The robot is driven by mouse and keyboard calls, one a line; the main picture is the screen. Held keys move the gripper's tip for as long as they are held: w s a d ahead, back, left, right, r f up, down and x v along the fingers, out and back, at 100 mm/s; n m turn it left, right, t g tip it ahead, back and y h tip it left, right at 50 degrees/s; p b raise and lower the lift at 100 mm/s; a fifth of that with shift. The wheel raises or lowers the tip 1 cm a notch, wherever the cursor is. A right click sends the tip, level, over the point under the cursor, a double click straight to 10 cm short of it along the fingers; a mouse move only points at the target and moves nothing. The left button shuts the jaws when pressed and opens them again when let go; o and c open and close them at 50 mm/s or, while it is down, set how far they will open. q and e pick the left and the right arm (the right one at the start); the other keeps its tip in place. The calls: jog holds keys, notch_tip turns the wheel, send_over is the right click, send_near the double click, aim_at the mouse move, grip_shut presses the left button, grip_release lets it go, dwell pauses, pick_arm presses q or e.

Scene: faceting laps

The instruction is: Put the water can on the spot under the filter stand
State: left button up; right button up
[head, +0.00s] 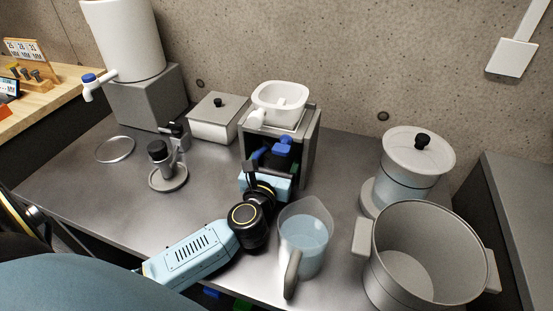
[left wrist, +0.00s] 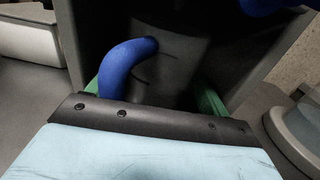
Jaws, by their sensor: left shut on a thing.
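The filter stand (head: 311,150) is a grey open-fronted frame at the back middle of the bench, with a white filter basin (head: 279,101) on top. My left gripper (head: 268,166) reaches into its opening from the front. It is shut on what looks like the water can, a grey body (left wrist: 182,68) with a curved blue part (left wrist: 122,62) in the left wrist view. Green fingertips show on both sides of that body. In the head view only blue parts of the can (head: 283,146) show inside the stand. The spot and the can's base are hidden, so I cannot tell whether it touches down. My right gripper is not in view.
A clear jug of water (head: 305,235) stands close right of my left wrist. A large open pot (head: 375,265) and a lidded pot (head: 408,180) stand to the right. A lidded box (head: 212,128) and a small grey device on a round base (head: 167,178) stand left.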

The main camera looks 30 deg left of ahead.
pick_arm(q)
jog(key=shift+f, duration=0.15)
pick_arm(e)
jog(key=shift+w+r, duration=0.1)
pick_arm(q)
jog(key=o, duration=0.8)
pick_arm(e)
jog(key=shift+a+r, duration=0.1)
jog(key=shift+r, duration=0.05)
pick_arm(q)
jog(key=shift+s+d, duration=0.1)
jog(key=shift+s, duration=0.2)
jog(key=v, duration=1)
jog(key=shift+s+p, duration=0.25)
jog(key=shift+p, duration=0.15)
jog(key=shift+s+d, duration=0.15)
jog(key=shift+s, duration=0.25)
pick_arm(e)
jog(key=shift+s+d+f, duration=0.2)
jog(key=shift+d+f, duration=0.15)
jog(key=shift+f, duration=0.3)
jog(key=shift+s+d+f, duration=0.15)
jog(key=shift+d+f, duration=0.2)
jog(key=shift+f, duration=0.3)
